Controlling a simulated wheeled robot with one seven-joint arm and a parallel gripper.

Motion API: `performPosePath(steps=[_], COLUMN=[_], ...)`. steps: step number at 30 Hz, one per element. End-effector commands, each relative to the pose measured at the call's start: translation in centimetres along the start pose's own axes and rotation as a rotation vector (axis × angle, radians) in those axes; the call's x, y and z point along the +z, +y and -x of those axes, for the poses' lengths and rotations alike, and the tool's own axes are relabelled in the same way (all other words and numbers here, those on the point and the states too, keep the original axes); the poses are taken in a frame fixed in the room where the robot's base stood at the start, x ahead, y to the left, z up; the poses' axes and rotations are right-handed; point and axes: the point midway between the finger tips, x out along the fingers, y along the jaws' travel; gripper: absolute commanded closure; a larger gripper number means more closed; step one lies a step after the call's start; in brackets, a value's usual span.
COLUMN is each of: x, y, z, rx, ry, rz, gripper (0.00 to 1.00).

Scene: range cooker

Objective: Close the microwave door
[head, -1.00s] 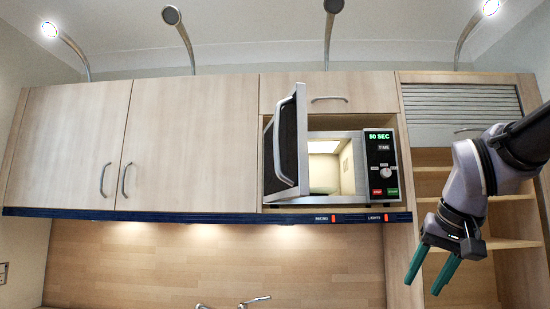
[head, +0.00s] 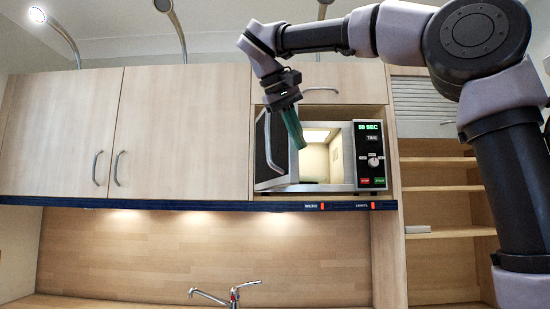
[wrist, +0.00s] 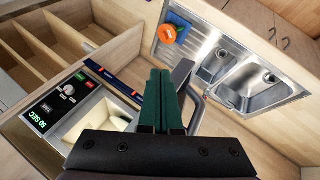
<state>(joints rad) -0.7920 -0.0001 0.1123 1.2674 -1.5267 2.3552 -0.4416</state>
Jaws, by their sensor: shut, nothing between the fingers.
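The microwave (head: 369,155) sits in an open bay of the wall cabinets, its lit cavity showing and its display reading 50 SEC. Its door (head: 271,147) stands open, swung out on the left side, with a curved handle. My gripper (head: 299,146) has green fingers pressed together, pointing down in front of the opening, beside the door's free edge. In the wrist view, the closed fingers (wrist: 161,100) hide part of the door (wrist: 182,75); the microwave's control panel (wrist: 60,100) is at left. I cannot tell whether the fingers touch the door.
Closed wooden cabinets (head: 180,130) are on the left, open shelves (head: 440,207) on the right. A dark rail (head: 180,204) runs below the microwave. A tap (head: 232,294) and a sink (wrist: 240,80) are below. My arm crosses the upper right.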

Motion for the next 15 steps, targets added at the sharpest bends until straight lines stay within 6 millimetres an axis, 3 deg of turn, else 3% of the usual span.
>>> performPosePath(steps=[1,3,7,11,15], x=[-1.0,-1.7,-2.1,-2.2,-2.2], y=[-2.2,-4.3,-7.3,-8.5,-8.3], z=[2.1,4.5,7.4,8.4,7.7], rx=[0.003,0.005,-0.011,-0.023,-0.019], ry=[0.019,0.036,0.061,0.069,0.066], rz=[-0.009,-0.042,-0.096,-0.124,-0.128], gripper=[1.0,1.0,1.0,1.0,1.0])
